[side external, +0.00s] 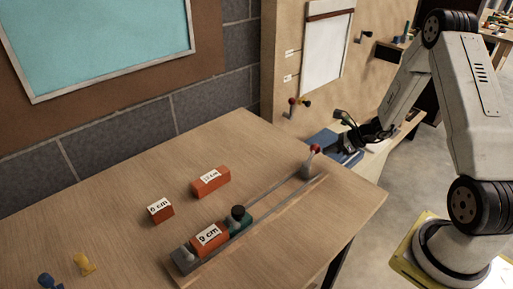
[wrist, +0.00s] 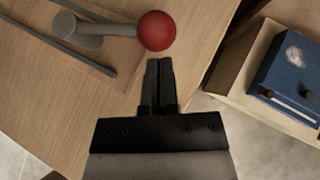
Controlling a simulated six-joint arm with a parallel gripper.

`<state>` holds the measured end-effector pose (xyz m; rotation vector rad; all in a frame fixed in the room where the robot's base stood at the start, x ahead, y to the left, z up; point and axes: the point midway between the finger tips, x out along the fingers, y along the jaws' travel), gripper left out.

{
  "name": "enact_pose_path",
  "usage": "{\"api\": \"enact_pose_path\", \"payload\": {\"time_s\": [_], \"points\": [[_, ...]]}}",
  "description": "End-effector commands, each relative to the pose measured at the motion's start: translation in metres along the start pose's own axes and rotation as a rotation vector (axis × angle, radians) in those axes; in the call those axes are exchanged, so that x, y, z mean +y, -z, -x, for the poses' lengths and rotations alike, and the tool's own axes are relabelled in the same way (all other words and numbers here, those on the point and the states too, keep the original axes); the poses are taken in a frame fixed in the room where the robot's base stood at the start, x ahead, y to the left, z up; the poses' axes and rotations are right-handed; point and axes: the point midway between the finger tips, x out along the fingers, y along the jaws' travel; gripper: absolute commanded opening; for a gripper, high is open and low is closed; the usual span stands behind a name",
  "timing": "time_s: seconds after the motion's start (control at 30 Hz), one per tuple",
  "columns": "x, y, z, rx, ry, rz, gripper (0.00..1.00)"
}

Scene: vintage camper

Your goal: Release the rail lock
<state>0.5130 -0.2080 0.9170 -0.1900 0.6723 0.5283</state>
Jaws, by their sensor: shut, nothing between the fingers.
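The rail lock is a grey lever with a red ball (wrist: 157,31) on its end, at the far right end of the rail; the ball also shows in the side external view (side external: 315,148). Its grey pivot (side external: 309,169) sits on the rail base. The two thin grey rails (side external: 270,203) run along the wooden table. A green carriage (side external: 241,226) with a black knob sits near the other end, beside an orange block marked 9 cm (side external: 209,238). My gripper (wrist: 158,64) is shut and empty, its fingertips just short of the red ball in the wrist view.
Two more orange blocks, one marked 6 cm (side external: 160,210) and one longer (side external: 211,182), lie behind the rail. A blue box (wrist: 291,65) stands near my gripper, beyond the table edge in the wrist view.

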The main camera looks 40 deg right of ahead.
Motion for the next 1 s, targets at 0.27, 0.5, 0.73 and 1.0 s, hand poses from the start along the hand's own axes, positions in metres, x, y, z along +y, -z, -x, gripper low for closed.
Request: {"api": "enact_pose_path", "payload": {"time_s": [0.27, 0.5, 0.73, 1.0], "points": [[-0.002, -0.002, -0.003, -0.001, -0.033, 0.026, 0.0], [-0.004, -0.004, -0.005, -0.001, -0.05, 0.042, 0.0], [-0.007, -0.007, -0.008, -0.002, -0.084, 0.071, 0.0], [-0.013, -0.015, -0.019, -0.002, -0.19, 0.158, 0.0]]}}
